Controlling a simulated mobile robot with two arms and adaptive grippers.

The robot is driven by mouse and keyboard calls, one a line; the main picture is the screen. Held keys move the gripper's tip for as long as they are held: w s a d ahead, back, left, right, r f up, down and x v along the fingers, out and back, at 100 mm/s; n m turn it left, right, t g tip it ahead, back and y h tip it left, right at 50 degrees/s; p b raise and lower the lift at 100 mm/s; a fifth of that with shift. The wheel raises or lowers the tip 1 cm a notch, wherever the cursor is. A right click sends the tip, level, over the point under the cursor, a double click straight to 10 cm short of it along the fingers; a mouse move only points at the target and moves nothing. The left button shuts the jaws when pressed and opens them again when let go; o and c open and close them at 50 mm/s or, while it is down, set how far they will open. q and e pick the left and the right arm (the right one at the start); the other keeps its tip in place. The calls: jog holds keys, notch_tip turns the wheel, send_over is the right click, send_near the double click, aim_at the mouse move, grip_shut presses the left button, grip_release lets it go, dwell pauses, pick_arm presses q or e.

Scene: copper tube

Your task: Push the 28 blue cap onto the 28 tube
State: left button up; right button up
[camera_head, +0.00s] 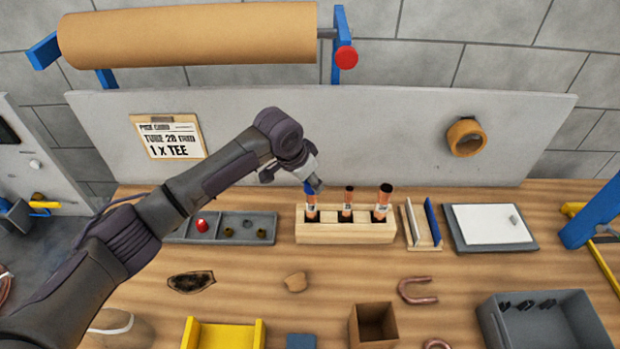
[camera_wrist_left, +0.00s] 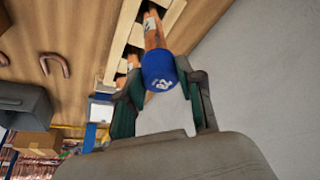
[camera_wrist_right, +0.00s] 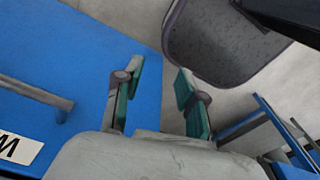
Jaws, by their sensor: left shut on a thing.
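The blue cap (camera_wrist_left: 158,70) with white marking is between the fingers of my left gripper (camera_wrist_left: 162,92). It lines up with the end of a copper tube (camera_wrist_left: 153,32); whether it is seated or just touching cannot be told. In the head view my left gripper (camera_head: 314,184) is over the leftmost tube (camera_head: 312,212) in the wooden rack (camera_head: 345,233), and a bit of the blue cap (camera_head: 308,188) shows at the top of that tube. My right gripper (camera_wrist_right: 157,82) is open and empty in its wrist view, away from the rack.
Two other tubes with dark tops, a middle one (camera_head: 347,205) and a right one (camera_head: 382,203), stand in the rack. A grey parts tray (camera_head: 180,234) is left of it. A small stand with a blue panel (camera_head: 432,222) is close on its right.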

pick_arm(q)
jog(key=shift+f+b, duration=0.3)
jog(key=shift+f, duration=0.8)
jog(key=o, duration=0.8)
jog(key=v, duration=1.2)
